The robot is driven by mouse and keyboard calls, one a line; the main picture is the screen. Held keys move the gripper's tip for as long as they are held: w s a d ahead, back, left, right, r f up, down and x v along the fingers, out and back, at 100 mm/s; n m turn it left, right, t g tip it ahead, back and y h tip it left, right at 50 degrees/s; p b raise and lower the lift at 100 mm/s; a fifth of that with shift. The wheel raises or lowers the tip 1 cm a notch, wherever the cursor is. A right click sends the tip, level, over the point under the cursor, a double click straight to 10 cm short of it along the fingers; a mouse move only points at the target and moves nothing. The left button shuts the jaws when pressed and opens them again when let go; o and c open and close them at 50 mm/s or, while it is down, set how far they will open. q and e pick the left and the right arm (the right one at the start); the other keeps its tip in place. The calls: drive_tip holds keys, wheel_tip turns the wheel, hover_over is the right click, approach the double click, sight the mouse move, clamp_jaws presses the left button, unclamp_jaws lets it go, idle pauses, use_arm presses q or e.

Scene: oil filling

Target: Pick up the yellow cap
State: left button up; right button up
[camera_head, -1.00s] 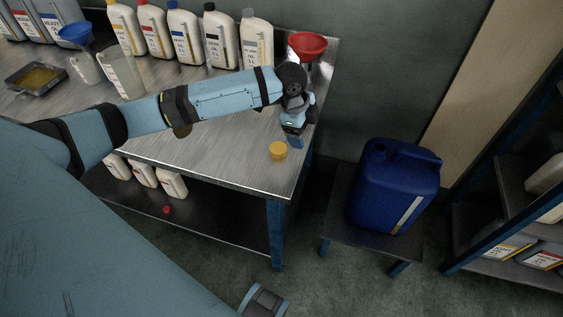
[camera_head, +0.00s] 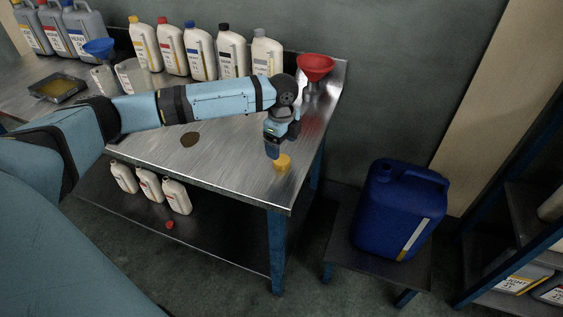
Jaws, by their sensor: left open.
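The yellow cap (camera_head: 283,163) sits on the metal bench top (camera_head: 230,170), near its right front corner. My left gripper (camera_head: 272,152) points down just left of the cap and slightly behind it, close above the bench. It is open, with nothing seen between its fingers. The gripper covers a small part of the cap's left side. Whether a finger touches the cap cannot be told. My right gripper is not in view.
A red funnel (camera_head: 315,66) stands at the bench's back right corner. Several white oil bottles (camera_head: 231,52) line the back. A blue canister (camera_head: 398,212) stands on a low stand to the right. The bench front is clear.

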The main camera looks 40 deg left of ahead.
sight(281, 159)
use_arm(q)
wheel_tip(281, 159, down, 6)
drive_tip(key=shift+r+b, duration=0.15)
drive_tip(key=shift+b, duration=0.3)
drive_tip(key=shift+c, duration=0.4)
drive_tip(key=c, duration=0.9)
